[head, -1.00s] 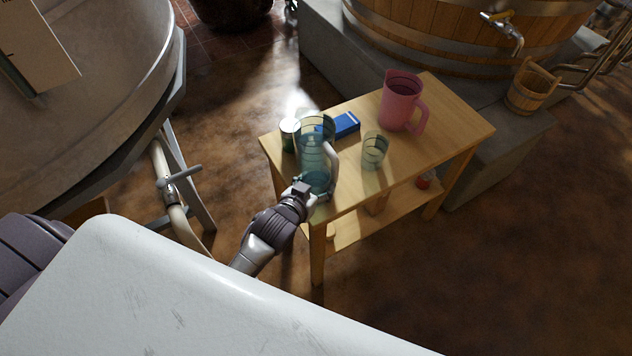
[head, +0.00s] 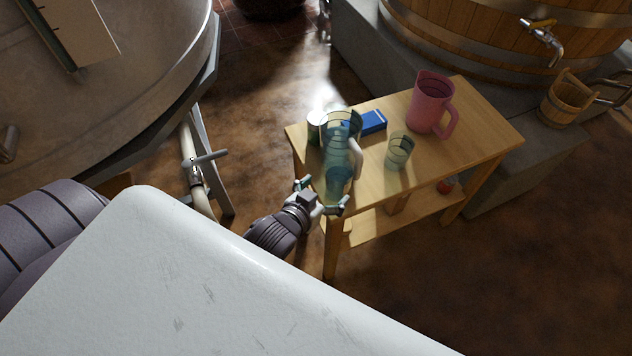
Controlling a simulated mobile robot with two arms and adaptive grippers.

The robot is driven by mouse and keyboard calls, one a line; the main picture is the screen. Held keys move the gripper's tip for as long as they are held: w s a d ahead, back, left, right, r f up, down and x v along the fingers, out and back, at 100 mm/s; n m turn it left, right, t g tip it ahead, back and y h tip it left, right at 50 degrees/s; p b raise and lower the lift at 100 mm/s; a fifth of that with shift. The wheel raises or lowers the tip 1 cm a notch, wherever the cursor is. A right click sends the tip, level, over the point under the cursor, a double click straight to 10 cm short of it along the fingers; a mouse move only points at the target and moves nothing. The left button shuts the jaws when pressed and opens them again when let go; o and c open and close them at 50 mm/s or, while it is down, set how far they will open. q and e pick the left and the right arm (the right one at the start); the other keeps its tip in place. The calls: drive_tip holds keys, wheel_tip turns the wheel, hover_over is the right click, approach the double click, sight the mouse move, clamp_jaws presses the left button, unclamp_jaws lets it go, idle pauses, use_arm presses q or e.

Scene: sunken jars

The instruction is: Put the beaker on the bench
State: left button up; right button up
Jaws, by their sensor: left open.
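The tall clear teal beaker (head: 340,155) with bands and a pale handle stands upright at the left front corner of the wooden bench (head: 470,145). My left gripper (head: 324,197) is open at the bench's front left corner, just in front of the beaker's lower part. Its fingers are spread apart and nothing is gripped between them. Whether a fingertip touches the beaker, I cannot tell. My right gripper is not in view.
Also on the bench are a small clear glass (head: 399,152), a pink jug (head: 430,103), a blue box (head: 373,122) and a can (head: 315,128) partly behind the beaker. A wooden bucket (head: 568,98) stands at right. The bench's right end is clear.

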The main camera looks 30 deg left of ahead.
use_arm(q)
drive_tip(key=v, duration=0.5)
drive_tip(key=s+f+m+g, duration=0.1)
drive_tip(key=s+f+g, duration=0.3)
drive_tip(key=f, duration=1.1)
drive_tip(key=s+f+g, duration=0.2)
drive_tip(key=s+f, duration=0.5)
drive_tip(key=f, duration=0.7)
drive_tip(key=s+a+f+g, duration=0.2)
drive_tip(key=s+f+g, duration=0.1)
drive_tip(key=s+f, duration=0.4)
drive_tip(key=s+a+f+g, duration=0.2)
drive_tip(key=s+f, duration=0.5)
drive_tip(key=s, duration=0.6)
drive_tip(key=shift+m+g+y, duration=0.3)
drive_tip(key=shift+g+y, duration=0.1)
drive_tip(key=shift+f, duration=0.1)
wheel_tip(320, 180, up, 3)
drive_tip(key=p, duration=0.3)
drive_tip(key=shift+r, duration=0.2)
